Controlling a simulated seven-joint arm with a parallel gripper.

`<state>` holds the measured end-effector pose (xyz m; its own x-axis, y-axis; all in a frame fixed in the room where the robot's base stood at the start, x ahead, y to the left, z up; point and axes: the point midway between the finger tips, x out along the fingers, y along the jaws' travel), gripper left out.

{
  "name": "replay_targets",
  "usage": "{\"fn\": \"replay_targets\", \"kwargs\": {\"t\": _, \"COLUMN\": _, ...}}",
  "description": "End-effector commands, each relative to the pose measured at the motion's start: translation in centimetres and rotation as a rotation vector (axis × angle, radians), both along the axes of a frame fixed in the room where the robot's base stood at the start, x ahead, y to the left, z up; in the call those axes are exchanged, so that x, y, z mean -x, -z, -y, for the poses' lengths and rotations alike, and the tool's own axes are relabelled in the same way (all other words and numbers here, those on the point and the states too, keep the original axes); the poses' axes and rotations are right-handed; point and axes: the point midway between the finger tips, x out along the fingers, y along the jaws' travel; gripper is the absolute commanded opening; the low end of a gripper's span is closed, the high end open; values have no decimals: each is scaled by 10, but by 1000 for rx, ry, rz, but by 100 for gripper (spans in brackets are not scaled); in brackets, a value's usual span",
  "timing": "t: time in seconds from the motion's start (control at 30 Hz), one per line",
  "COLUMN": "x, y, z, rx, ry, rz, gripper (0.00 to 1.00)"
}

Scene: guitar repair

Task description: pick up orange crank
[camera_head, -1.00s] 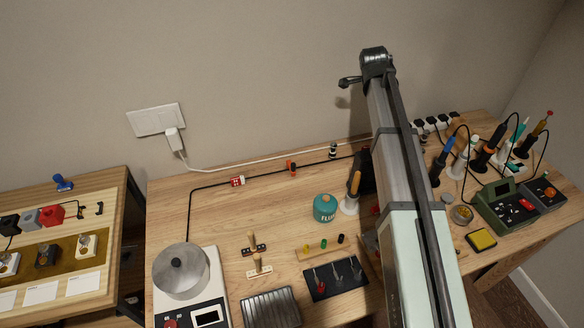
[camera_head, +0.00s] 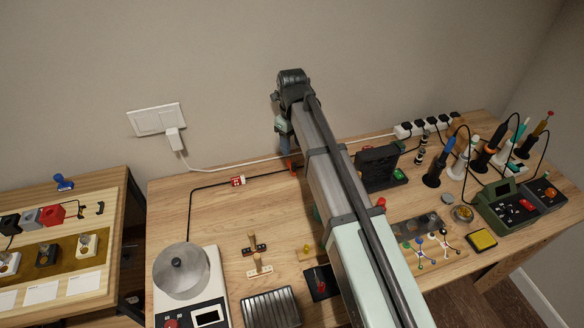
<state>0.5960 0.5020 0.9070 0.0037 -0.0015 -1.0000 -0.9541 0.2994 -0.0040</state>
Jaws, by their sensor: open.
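A small orange piece (camera_head: 291,166), which looks like the orange crank, stands near the back edge of the wooden workbench by the black cable. It is small and partly hidden, so its exact shape is unclear. My gripper (camera_head: 286,152) hangs from the end of my arm and points down, just above or beside the orange piece. Its fingers are open and small in this view. I cannot tell whether they touch the piece or straddle it.
My arm crosses the middle of the workbench (camera_head: 215,225) and hides part of it. A red-and-white piece (camera_head: 238,181) lies on the cable to the left. A dark box (camera_head: 377,168) and a power strip (camera_head: 426,126) are at right. The left back bench is mostly clear.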

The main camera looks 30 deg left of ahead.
Motion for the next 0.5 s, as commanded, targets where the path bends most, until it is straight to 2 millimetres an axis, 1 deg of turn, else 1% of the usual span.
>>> {"fn": "replay_targets", "kwargs": {"t": 0.03, "x": 1, "y": 10, "z": 1, "rx": 3, "ry": 0, "rz": -2, "gripper": 49}}
{"fn": "replay_targets", "kwargs": {"t": 0.1, "x": 0, "y": 21, "z": 1, "rx": 2, "ry": -1, "rz": -2, "gripper": 49}}
{"fn": "replay_targets", "kwargs": {"t": 0.3, "x": 0, "y": 49, "z": 1, "rx": 1, "ry": -1, "rz": 0, "gripper": 49}}
{"fn": "replay_targets", "kwargs": {"t": 0.4, "x": 0, "y": 57, "z": 1, "rx": 1, "ry": -2, "rz": 0, "gripper": 49}}
{"fn": "replay_targets", "kwargs": {"t": 0.5, "x": -1, "y": 61, "z": 1, "rx": 0, "ry": -2, "rz": 1, "gripper": 49}}
